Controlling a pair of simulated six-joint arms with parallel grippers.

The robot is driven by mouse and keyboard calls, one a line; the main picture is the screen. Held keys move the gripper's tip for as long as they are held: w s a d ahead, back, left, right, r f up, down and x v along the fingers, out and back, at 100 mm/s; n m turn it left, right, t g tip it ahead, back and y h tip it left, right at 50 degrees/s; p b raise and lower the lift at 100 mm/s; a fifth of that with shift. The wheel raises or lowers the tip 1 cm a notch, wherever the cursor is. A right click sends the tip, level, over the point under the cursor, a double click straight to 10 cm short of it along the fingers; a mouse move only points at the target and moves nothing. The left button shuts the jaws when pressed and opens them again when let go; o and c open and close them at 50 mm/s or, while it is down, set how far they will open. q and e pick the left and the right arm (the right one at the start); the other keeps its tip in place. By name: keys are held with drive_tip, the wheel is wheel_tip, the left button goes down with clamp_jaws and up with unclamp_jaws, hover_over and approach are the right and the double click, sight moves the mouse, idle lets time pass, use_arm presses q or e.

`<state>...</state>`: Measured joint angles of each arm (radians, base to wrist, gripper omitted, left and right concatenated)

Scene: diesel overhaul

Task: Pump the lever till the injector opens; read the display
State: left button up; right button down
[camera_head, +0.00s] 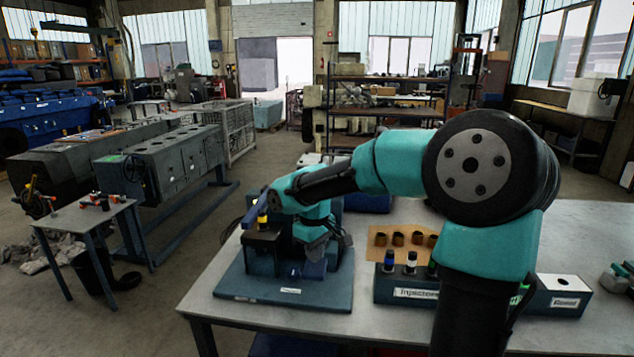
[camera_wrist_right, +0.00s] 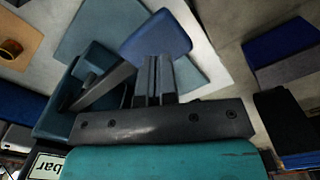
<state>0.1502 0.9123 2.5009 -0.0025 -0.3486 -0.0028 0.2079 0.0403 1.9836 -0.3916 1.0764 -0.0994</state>
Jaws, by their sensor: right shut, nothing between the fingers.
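The injector tester (camera_head: 262,247) stands on a blue-grey base plate (camera_head: 283,291) on the table. An injector with a yellow band (camera_head: 262,218) sits upright at its left. My right gripper (camera_head: 328,247) reaches down beside the tester; in the wrist view its fingers (camera_wrist_right: 158,72) are together and empty. A blue pad (camera_wrist_right: 156,37), possibly the lever's grip, lies just past the fingertips; I cannot tell if they touch. A white panel reading "bar" (camera_wrist_right: 47,166), likely part of the display, shows at the lower left; no number is readable. My arm hides much of the tester. My left gripper is out of view.
An "Injectors" rack (camera_head: 415,294) holds injectors with coloured tops right of the tester. A brown board with cups (camera_head: 381,240) lies behind it. Another labelled box (camera_head: 563,303) is farther right. The table's front left edge is close to the base plate.

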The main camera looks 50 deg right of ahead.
drive_tip(key=shift+f, duration=0.1)
drive_tip(key=shift+f, duration=4.3)
drive_tip(key=shift+w+d+r, duration=0.1)
drive_tip(key=shift+r, duration=2.1)
drive_tip(key=shift+w+d+r, duration=0.1)
drive_tip(key=shift+r, duration=2.1)
drive_tip(key=shift+r, duration=2)
